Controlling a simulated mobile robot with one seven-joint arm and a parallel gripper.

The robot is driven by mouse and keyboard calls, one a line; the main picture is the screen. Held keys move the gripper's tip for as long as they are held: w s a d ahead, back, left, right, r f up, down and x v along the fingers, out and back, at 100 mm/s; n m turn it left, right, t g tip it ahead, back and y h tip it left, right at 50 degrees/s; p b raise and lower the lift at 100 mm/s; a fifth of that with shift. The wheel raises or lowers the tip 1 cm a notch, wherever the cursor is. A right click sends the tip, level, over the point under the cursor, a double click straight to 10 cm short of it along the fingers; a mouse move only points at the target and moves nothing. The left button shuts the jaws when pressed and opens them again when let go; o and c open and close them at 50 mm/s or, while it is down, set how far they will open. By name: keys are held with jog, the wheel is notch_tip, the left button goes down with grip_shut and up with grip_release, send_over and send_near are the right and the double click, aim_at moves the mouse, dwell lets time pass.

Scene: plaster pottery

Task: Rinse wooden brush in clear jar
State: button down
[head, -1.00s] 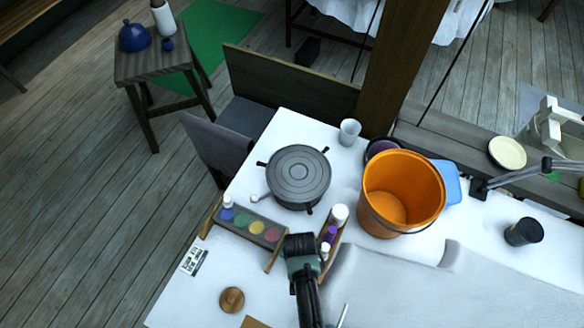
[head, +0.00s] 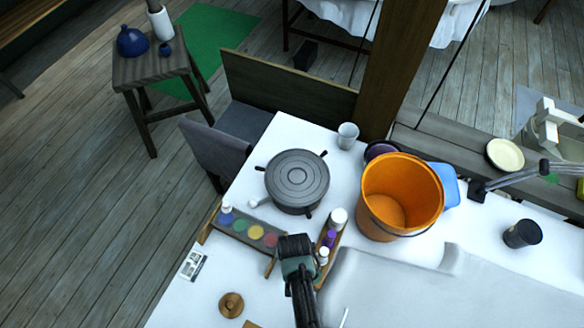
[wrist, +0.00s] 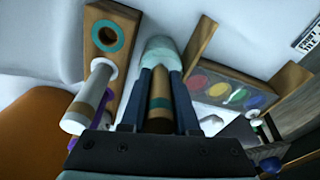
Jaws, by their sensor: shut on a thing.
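In the wrist view my gripper (wrist: 160,80) is shut on a brown wooden piece with a teal band, apparently the wooden brush (wrist: 161,95). A pale, rounded, greenish-white shape (wrist: 161,48) shows just beyond the fingertips; I cannot tell whether it is the brush's head or something behind it. In the head view my gripper (head: 296,246) is over the table between the paint palette and the bottle rack, and hides what it holds. A pale see-through cup (head: 348,135), possibly the clear jar, stands at the table's back edge, away from my gripper.
The paint palette (head: 248,228) lies left of my gripper, and the wooden rack (wrist: 93,28) with bottles lies close on its right. A dark lidded pot (head: 297,181) and an orange bucket (head: 401,195) stand behind. A wooden disc (head: 231,305) lies front left.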

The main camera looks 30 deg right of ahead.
notch_tip(320, 180, up, 7)
jog(key=p, duration=0.6)
jog(key=shift+f, duration=0.2)
dwell(0.7)
notch_tip(320, 180, up, 3)
jog(key=p, duration=0.3)
jog(key=shift+r, duration=0.1)
